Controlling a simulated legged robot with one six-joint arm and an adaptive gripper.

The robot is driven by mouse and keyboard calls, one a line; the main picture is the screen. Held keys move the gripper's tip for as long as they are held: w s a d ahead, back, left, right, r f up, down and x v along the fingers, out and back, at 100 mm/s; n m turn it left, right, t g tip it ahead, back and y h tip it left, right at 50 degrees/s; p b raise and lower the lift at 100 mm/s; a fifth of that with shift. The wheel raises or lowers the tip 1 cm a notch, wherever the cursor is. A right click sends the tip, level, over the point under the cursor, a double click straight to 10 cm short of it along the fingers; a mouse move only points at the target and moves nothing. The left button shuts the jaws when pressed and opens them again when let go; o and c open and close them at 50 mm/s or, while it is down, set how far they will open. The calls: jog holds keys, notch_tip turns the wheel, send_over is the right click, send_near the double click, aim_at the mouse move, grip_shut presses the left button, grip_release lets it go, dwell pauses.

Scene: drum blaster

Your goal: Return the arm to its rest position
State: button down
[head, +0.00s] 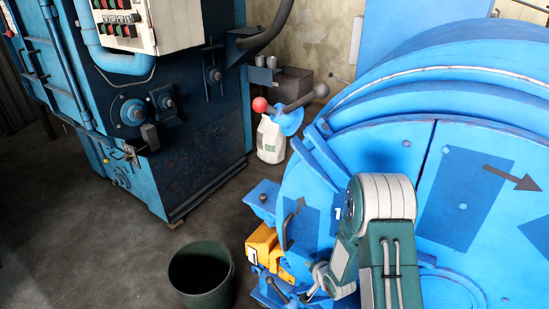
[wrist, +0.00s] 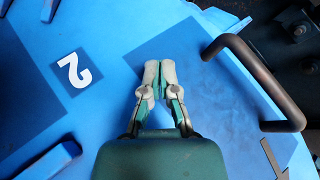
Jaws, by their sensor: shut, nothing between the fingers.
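My gripper (wrist: 160,70) is shut with nothing between its fingers. In the wrist view it lies over a dark blue rectangle on a blue machine panel (wrist: 110,35). I cannot tell whether the fingers touch the panel. In the head view my green and white arm is bent in front of the big blue drum machine (head: 400,150), its wrist end low near the machine's left edge. My fingertips are hard to make out there.
A dark green bucket (head: 201,275) stands on the floor, left of my arm. A yellow part (head: 262,243) sits low on the machine. A red-knobbed lever (head: 260,105) and a white jug (head: 270,140) are behind. A blue cabinet (head: 190,130) stands left. Floor at lower left is clear.

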jog(key=d+r+h, duration=0.1)
jog(key=r, duration=0.3)
jog(key=d+r+n, duration=0.1)
jog(key=r, duration=0.4)
jog(key=r+h, duration=0.1)
jog(key=r, duration=0.4)
jog(key=shift+d+r+n+h, duration=0.25)
jog(key=shift+d+n+h, duration=0.05)
jog(key=shift+d, duration=0.1)
jog(key=s+d+r+n+g+h, duration=0.2)
jog(key=s+r, duration=1.3)
jog(key=r, duration=0.4)
jog(key=s+r+n, duration=0.1)
jog(key=s+r, duration=0.1)
jog(key=s, duration=0.5)
jog(key=s+a+r+n+g+y, duration=0.1)
jog(key=s+r, duration=0.1)
jog(key=s, duration=0.4)
jog(key=shift+s+a+r+g, duration=0.15)
jog(key=shift+s+r+g, duration=0.15)
jog(key=shift+s, duration=0.1)
